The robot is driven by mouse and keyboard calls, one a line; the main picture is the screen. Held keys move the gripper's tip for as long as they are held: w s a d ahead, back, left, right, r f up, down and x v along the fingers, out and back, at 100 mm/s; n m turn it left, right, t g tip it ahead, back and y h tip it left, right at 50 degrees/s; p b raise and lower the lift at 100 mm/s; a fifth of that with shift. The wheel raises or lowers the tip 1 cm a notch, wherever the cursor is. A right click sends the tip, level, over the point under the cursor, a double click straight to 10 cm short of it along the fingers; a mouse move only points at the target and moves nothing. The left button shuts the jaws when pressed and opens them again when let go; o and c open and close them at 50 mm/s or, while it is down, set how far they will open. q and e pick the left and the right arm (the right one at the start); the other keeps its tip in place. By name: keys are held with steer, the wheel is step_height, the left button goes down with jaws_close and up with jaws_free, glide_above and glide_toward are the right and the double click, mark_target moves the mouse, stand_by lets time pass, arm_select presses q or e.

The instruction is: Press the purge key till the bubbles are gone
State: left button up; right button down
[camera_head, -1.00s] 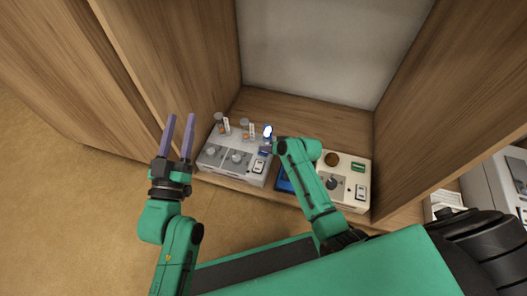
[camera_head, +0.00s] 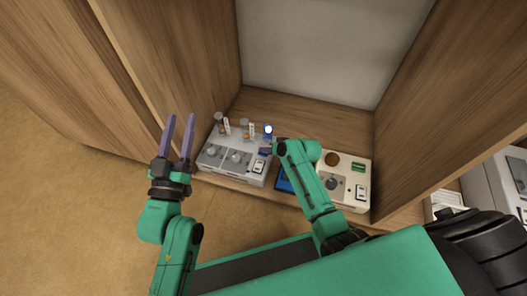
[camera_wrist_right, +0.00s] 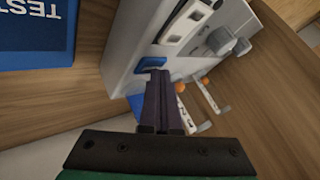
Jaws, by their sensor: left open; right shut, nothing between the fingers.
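A grey device (camera_head: 232,156) with knobs stands on the left of the shelf. A lit blue-white round part (camera_head: 268,129) rises at its back right corner. My right gripper (camera_wrist_right: 160,75) is shut and empty, its fingertips at a small blue key (camera_wrist_right: 151,62) on the device's edge. They look very close to the key; I cannot tell whether they press it. No key label is readable, and bubbles cannot be made out. My left gripper (camera_head: 180,118) is open and empty, raised left of the device.
A cream device (camera_head: 345,182) with a dial and a green display stands to the right. A blue panel (camera_head: 283,180) lies between the devices; its lettering "TEST" shows in the right wrist view (camera_wrist_right: 35,30). Wooden walls enclose the shelf on both sides.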

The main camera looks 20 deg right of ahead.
mark_target(265, 155)
steer(key=shift+r+p, duration=0.75)
steer(key=shift+p, duration=0.3)
step_height(265, 155, up, 5)
steer(key=p, duration=0.5)
steer(key=shift+r+p, duration=0.1)
steer(key=shift+p, duration=0.3)
